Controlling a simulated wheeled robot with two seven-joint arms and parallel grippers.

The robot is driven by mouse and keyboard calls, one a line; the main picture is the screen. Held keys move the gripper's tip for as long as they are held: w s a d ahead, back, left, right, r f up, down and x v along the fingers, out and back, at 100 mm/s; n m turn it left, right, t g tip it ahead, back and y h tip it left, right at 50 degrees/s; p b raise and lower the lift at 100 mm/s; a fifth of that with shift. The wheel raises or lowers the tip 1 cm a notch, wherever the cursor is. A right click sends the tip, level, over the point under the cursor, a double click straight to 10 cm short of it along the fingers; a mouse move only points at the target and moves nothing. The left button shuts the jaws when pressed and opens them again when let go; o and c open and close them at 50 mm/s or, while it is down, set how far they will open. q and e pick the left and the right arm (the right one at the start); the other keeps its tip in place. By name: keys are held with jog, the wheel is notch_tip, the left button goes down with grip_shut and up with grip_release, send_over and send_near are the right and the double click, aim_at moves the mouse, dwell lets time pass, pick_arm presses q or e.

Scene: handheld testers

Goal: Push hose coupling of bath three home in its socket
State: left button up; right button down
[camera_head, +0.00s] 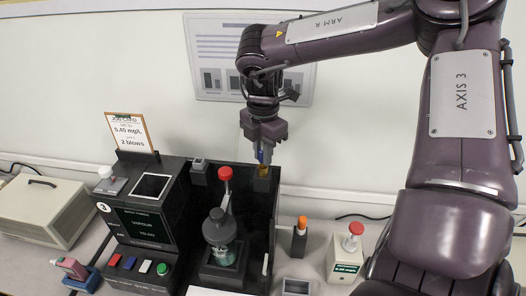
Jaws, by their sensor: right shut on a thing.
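Bath three is a black unit with a round "3" label and a lit screen (146,229) reading "VAPOUR TO GO", at the lower left of the head view. A dark socket block (262,186) with a brass-coloured top stands at the back right of its black housing. My right gripper (263,157) points down just above this block and is shut on what looks like the hose coupling. Only a small blue piece shows between the fingers. The fingers hide most of it, so I cannot tell how deep it sits. My left gripper is not in view.
A job card (131,131) reads "5.40 mg/L" and "2 blows". A beige case (41,208) lies left.

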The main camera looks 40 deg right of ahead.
jog(key=shift+f+b, duration=0.7)
jog(key=shift+f, duration=0.2)
jog(key=c, duration=1.2)
grip_release()
jog(key=shift+c, duration=0.2)
jog(key=shift+r, duration=0.1)
jog(key=shift+r+b, duration=0.65)
jog(key=shift+r, duration=3.2)
